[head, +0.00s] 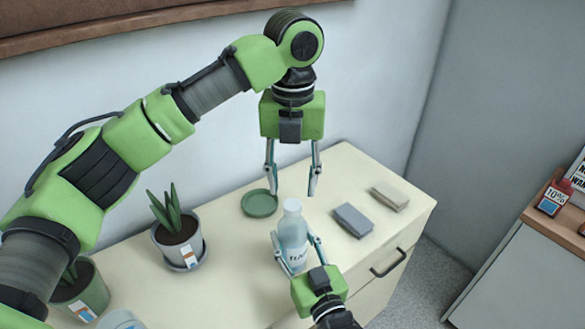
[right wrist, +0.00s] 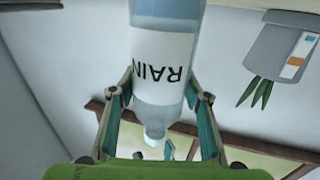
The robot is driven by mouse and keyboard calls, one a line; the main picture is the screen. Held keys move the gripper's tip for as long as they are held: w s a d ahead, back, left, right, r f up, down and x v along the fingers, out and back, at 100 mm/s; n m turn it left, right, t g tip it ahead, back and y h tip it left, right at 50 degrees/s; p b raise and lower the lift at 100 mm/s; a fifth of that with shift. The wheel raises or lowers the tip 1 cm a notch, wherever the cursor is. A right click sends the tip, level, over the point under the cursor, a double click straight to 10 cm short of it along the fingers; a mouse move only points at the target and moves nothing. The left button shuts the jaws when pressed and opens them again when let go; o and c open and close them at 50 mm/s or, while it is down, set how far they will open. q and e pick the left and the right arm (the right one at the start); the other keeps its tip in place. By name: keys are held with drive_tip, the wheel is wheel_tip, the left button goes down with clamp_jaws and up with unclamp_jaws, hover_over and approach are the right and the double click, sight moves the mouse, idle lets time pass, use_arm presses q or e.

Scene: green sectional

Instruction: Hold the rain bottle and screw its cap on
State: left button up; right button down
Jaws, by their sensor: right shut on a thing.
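The rain bottle (head: 294,234) stands upright, pale and translucent, with a white label; in the right wrist view the bottle (right wrist: 163,95) appears upside down with "RAIN" on it. My right gripper (head: 296,245) is shut on its body, a finger on each side. A white top (head: 292,205) shows at the bottle's upper end; I cannot tell whether it is a seated cap or only the neck. My left gripper (head: 292,192) points down just above the bottle, its fingers open and apart, with nothing seen held between them.
A green saucer (head: 249,208) lies behind the bottle on the cream cabinet (head: 225,285). A grey block (head: 353,219) and a beige block (head: 390,196) lie to the right. Potted plants (head: 173,240) (head: 80,290) stand left. The wall is close behind.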

sight(292, 204)
use_arm(q)
drive_tip(key=n, duration=0.5)
drive_tip(key=shift+r, duration=0.25)
drive_tip(key=n, duration=0.3)
drive_tip(key=shift+r+n, duration=0.1)
drive_tip(key=shift+n, duration=0.3)
drive_tip(key=n, duration=0.7)
drive_tip(key=shift+r, duration=0.25)
drive_tip(key=n, duration=0.7)
drive_tip(key=shift+w+r, duration=0.1)
drive_tip(key=shift+r, duration=0.2)
drive_tip(key=n, duration=0.3)
drive_tip(key=shift+r, duration=0.15)
drive_tip(key=n, duration=0.5)
drive_tip(key=shift+w+r, duration=0.1)
drive_tip(key=shift+r, duration=0.05)
drive_tip(key=shift+f, duration=4.05)
